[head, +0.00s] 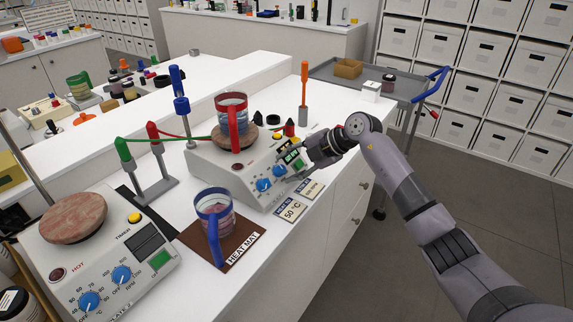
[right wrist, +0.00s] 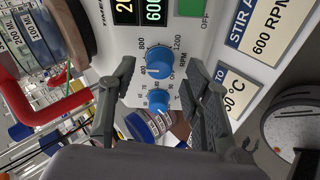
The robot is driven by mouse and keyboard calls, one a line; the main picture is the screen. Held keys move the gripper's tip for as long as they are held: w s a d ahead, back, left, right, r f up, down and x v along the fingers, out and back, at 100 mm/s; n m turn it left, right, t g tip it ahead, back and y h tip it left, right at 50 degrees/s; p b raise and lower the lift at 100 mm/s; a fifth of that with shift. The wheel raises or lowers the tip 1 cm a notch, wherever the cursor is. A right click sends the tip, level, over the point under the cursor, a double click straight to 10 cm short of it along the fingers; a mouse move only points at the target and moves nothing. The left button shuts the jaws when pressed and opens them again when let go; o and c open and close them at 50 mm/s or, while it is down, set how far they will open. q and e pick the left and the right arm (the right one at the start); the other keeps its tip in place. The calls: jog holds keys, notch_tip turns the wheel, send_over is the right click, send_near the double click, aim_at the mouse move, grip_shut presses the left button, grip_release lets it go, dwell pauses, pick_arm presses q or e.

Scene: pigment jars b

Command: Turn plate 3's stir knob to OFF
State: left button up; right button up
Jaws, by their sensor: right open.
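My right gripper (head: 312,153) is at the right front of the far hot plate (head: 231,185), open and empty. In the right wrist view its two fingers (right wrist: 157,78) stand either side of the blue stir knob (right wrist: 159,62), apart from it as far as I can tell. That knob also shows in the head view (head: 279,171). It has a scale with 400, 800, 1200 and OFF; its exact pointer setting is unclear. The blue heat knob (right wrist: 158,100) is beside it. A display (right wrist: 154,11) reads 600. The plate's number is not readable. My left gripper is not in view.
A red-handled beaker (head: 231,106) stands on the far plate's top. A blue-handled beaker (head: 215,208) is on the brown heat mat (head: 238,246). Cards (head: 291,210) lie at the bench's front edge. Another hot plate (head: 100,255) is near left. A grey cart (head: 335,72) stands behind.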

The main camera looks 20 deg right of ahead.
jog(key=shift+x, duration=0.8)
jog(key=shift+c, duration=0.2)
grip_shut()
